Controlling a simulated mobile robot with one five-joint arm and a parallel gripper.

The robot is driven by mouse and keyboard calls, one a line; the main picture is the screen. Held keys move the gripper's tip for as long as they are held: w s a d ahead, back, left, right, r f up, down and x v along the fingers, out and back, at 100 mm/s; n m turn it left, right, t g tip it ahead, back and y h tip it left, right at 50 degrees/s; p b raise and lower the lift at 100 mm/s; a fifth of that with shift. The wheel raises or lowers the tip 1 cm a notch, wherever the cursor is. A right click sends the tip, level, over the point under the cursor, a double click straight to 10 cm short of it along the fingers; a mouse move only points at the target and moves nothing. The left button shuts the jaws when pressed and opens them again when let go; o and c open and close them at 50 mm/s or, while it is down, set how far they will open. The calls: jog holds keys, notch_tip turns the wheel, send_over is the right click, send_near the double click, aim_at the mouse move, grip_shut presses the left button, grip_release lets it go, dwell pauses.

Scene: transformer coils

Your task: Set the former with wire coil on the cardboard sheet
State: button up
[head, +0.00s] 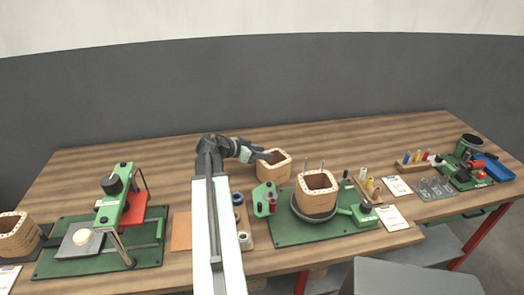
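A tan, square-sided former (282,169) with a hollow top is at the middle of the bench, behind the green fixtures. My gripper (264,156) is at its upper left rim; the fingers overlap the rim in the head view, and whether they grip it is too small to tell. I cannot make out wire on this former. A second similar former (318,182) sits on a round dark base on the middle green board. A flat brown sheet, likely the cardboard sheet (181,231), lies left of my arm, partly hidden by it.
A green press (125,200) on a green board (60,262) stands at left, with another former (18,236) at the far left. Coloured spools (238,198) stand beside my arm. The middle green board (290,235) carries upright posts. The bench's back left is clear.

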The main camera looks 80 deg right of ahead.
jog(key=shift+r, duration=0.1)
jog(key=p+v, duration=0.6)
jog(key=v, duration=0.6)
